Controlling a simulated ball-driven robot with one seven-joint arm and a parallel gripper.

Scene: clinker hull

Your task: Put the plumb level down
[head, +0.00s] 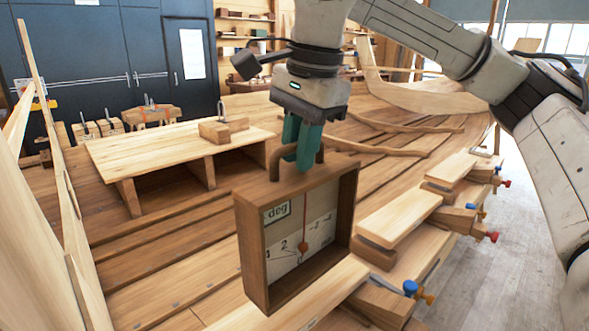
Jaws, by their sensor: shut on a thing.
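The plumb level (247,255) is a wooden box frame with a pale dial face, a "deg" label, a red pointer line and a round bob. It has a handle on top. My gripper (303,165), with green fingers, is shut on the handle from above. The level hangs roughly upright in the middle foreground, over the planks of the hull. Its lower edge overlaps a light plank in the picture, and I cannot tell whether it touches.
A low wooden bench (150,150) with a small wooden block (223,128) on it stands at the left behind the level. Planks with blue and red clamps (411,288) line the right edge. Curved timbers (390,125) lie behind. The bench top is mostly clear.

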